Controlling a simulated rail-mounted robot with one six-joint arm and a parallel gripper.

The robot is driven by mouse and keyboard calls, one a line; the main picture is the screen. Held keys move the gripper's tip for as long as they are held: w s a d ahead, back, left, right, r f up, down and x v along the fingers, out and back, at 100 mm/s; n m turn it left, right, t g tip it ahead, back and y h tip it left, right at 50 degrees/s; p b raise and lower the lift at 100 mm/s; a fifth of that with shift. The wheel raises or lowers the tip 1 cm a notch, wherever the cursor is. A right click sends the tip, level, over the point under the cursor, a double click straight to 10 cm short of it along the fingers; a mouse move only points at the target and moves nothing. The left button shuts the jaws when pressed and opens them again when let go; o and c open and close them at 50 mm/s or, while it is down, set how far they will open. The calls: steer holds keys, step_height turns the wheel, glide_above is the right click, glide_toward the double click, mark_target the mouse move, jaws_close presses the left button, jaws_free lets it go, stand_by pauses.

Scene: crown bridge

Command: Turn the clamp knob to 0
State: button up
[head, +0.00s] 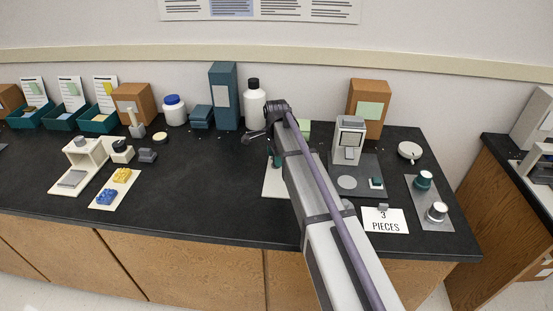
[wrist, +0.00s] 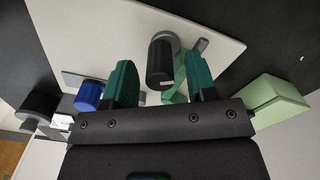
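In the wrist view a dark upright cylinder (wrist: 161,60), knob-like, stands with a grey round part behind it and a pale green part beside it. It may be the clamp knob, but I cannot read any scale or number on it. My gripper (wrist: 159,68) is open, with one teal finger on each side of the cylinder and a visible gap to each. Whether the fingertips reach down to its height is unclear. In the head view my gripper's teal fingers (head: 276,159) are over a cream board (head: 271,189), and my arm hides most of that spot.
A blue cylinder (wrist: 89,95) and a light green block (wrist: 277,101) flank the fingers. A white bottle (head: 255,104) and a teal box (head: 223,96) stand behind. A grey-based device (head: 349,143) and a "3 PIECES" card (head: 385,226) are to the right.

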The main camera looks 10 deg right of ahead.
steer(key=c, duration=0.9)
steer(key=shift+n, duration=0.4)
steer(key=n, duration=0.4)
steer(key=shift+n, duration=0.4)
steer(key=n, duration=1)
steer(key=shift+n, duration=0.4)
steer(key=n, duration=0.5)
steer(key=shift+n, duration=0.3)
